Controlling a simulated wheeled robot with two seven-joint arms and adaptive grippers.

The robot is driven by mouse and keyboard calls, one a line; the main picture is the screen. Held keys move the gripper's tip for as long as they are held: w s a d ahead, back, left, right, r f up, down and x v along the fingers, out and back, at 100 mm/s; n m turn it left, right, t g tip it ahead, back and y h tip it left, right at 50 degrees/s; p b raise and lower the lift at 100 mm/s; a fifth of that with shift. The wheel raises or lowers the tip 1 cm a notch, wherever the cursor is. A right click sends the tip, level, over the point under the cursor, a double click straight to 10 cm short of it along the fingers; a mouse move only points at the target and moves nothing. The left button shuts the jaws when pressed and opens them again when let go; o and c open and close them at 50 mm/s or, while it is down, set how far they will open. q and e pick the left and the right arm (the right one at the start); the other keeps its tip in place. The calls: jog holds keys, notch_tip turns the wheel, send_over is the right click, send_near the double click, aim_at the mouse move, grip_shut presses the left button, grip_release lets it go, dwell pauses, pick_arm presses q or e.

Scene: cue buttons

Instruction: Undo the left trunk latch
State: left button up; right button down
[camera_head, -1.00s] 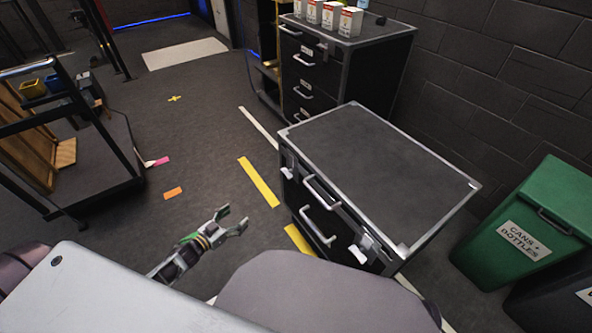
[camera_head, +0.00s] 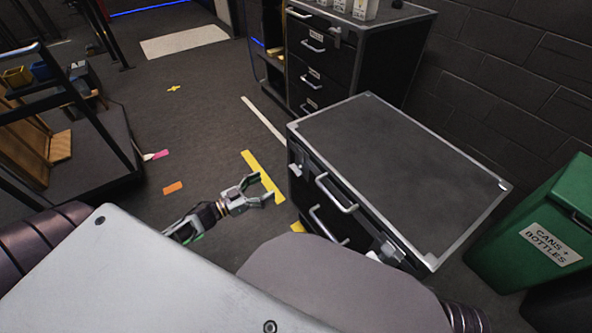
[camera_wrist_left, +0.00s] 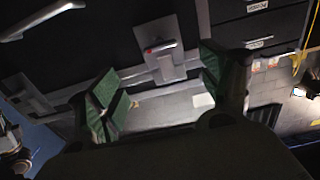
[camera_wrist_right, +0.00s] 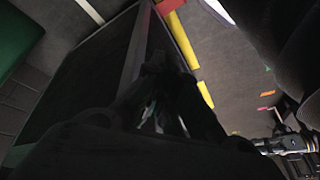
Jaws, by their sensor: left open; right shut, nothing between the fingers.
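The trunk (camera_head: 400,165) is a black case with silver edges. Its left latch (camera_head: 294,172) is a pale metal piece on the front face near the left corner. In the left wrist view, a metal latch with a red spot (camera_wrist_left: 160,55) shows between the green-padded fingers in the picture. My left gripper (camera_head: 267,188) is open and empty, left of the trunk front and a little apart from the left latch; it also shows in the left wrist view (camera_wrist_left: 158,86). My right gripper (camera_wrist_right: 152,75) is shut, empty and dark in its own wrist view, in front of the trunk.
The trunk front has two handles (camera_head: 337,193) and a right latch (camera_head: 388,250). A drawer cabinet (camera_head: 365,50) stands behind. A green bin (camera_head: 545,225) stands at the right, a cart (camera_head: 75,150) at the left.

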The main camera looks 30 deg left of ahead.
aim_at(295, 170)
pick_arm(q)
jog(key=shift+w, duration=0.2)
pick_arm(e)
jog(key=shift+f, duration=0.1)
pick_arm(q)
jog(key=shift+b+x, duration=2)
jog(key=shift+x, duration=4.6)
jog(key=shift+d, duration=0.15)
pick_arm(e)
notch_tip(295, 170, down, 9)
jog(key=w+a+t+y, duration=0.1)
jog(key=a, duration=0.1)
jog(key=shift+a+r+t, duration=0.2)
jog(key=shift+a+t, duration=0.05)
jog(key=shift+t, duration=0.05)
jog(key=shift+f, duration=0.1)
pick_arm(q)
jog(key=c, duration=1.2)
grip_shut()
pick_arm(e)
jog(key=shift+w+r, duration=0.25)
jog(key=shift+r, duration=0.05)
